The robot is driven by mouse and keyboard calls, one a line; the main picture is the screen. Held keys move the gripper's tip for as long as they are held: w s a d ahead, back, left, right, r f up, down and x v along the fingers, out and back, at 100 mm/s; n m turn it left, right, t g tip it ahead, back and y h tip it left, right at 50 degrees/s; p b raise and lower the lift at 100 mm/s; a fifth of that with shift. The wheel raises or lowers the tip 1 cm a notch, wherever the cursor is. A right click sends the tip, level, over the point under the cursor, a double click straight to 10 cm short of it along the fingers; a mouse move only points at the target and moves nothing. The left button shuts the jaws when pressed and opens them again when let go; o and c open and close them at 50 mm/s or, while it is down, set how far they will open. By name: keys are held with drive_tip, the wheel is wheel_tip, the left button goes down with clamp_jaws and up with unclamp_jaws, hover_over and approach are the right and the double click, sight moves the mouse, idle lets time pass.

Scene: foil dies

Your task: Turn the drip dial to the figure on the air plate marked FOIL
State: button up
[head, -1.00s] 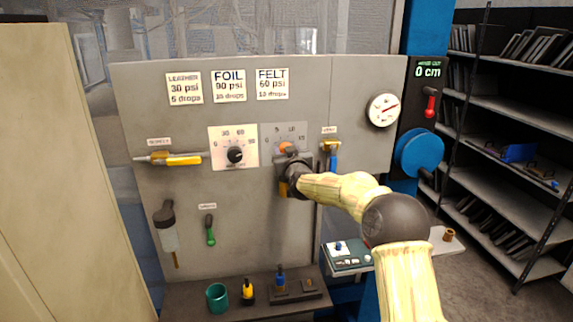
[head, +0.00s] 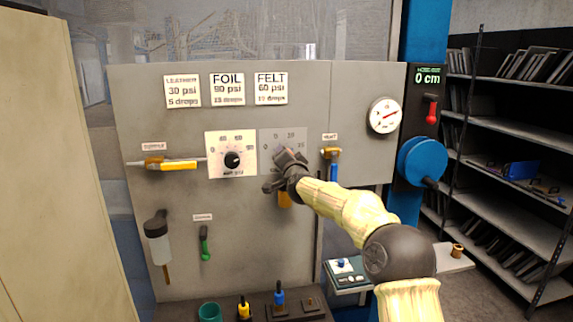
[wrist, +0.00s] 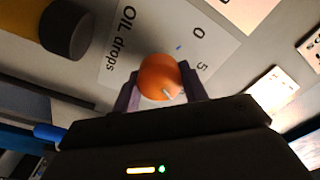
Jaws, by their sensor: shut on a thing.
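The drip dial is an orange knob (wrist: 160,72) on a grey scale plate (head: 264,136) reading "OIL drops" in the wrist view. A white mark shows on the knob's lower right edge there, with 0 and 5 beside it. My gripper (head: 284,158) has its fingers on both sides of the knob, shut on it; in the wrist view the fingers (wrist: 161,86) flank it. In the head view my gripper hides the knob. The FOIL plate (head: 227,90) at the panel's top reads 90 psi; its drops figure looks like 15 but is small and blurred.
A black air dial (head: 232,160) on a white plate sits left of my gripper. A brass valve with a blue handle (head: 333,166) is close on the right. A gauge (head: 385,115) and a blue wheel (head: 421,160) are farther right. A ledge (head: 265,306) runs below.

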drive_tip(key=m, duration=0.2)
drive_tip(key=m+b, duration=0.1)
drive_tip(key=m, duration=0.1)
drive_tip(key=shift+f+m+b, duration=0.2)
drive_tip(key=shift+m+b, duration=0.1)
drive_tip(key=shift+m, duration=0.1)
drive_tip(key=shift+m+b, duration=0.45)
drive_tip(key=shift+m, duration=1.55)
drive_tip(key=o, duration=1)
drive_tip(key=b+v, duration=0.9)
drive_tip(key=v, duration=0.8)
drive_tip(key=shift+s, duration=0.25)
drive_tip(key=shift+a, duration=0.1)
